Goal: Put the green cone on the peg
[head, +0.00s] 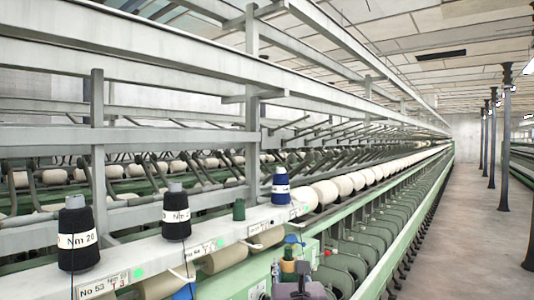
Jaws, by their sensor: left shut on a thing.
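A green cone (288,266) with a yellowish top stands low near the bottom centre of the head view. My left gripper (299,287) is right at it, shut on it; the fingertips and the cone's lower part are hard to make out. The rail (140,258) above left carries a row of upright pieces. Between a black cone and a blue cone (281,188) stands a short dark green upright piece (239,210); whether it is the peg or a small cone I cannot tell. The held cone is below and right of it. My right gripper is not in view.
Two black cones with white labels stand on the rail, one at the left (77,238) and one further along (176,214). Cream bobbins (325,191) line the machine behind. A small blue thing (293,240) is just above the held cone. The aisle (450,245) at right is clear.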

